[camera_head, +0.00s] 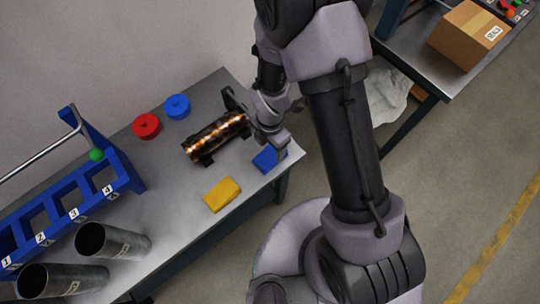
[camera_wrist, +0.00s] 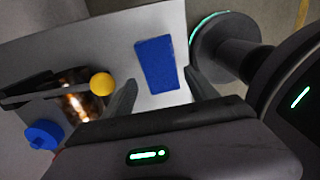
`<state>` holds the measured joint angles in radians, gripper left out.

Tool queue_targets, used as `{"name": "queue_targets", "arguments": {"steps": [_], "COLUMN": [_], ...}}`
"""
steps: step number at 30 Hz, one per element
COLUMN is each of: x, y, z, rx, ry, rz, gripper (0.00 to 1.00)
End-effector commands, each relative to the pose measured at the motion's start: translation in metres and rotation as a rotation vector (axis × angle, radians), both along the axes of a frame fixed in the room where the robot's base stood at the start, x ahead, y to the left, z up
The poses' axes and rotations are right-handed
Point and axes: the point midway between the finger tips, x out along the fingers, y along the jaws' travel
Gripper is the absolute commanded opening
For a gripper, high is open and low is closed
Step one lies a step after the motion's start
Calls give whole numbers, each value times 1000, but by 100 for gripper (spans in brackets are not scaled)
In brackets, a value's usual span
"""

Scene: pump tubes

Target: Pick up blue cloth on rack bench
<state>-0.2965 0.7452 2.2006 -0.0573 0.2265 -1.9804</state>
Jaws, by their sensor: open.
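The blue cloth (camera_head: 265,159) lies flat on the grey bench near its right end, partly hidden by my arm in the head view. In the wrist view the whole blue cloth (camera_wrist: 157,64) shows as a tapered rectangle ahead of my gripper. My gripper (camera_wrist: 162,82) is open and empty, with one finger to the left of the cloth and one to the right. In the head view my gripper (camera_head: 277,138) is above the right end of the bench, close to the cloth. I cannot tell its exact height over the cloth.
A copper-coloured cylinder (camera_head: 217,137) lies on dark supports left of my gripper. A blue numbered rack (camera_head: 124,173) and dark tubes (camera_head: 112,241) stand left. A cardboard box (camera_head: 468,37) is on another table.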

Motion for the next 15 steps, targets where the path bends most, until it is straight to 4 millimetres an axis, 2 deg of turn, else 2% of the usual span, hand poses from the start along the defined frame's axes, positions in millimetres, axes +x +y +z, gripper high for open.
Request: {"name": "queue_targets", "arguments": {"steps": [5, 10, 15], "x": [0, 0, 1], "y": [0, -1, 0], "z": [-20, -55, -55], "rx": [0, 0, 1], "ry": [0, 2, -1], "rz": [-2, -2, -2], "gripper": [67, 67, 67]}}
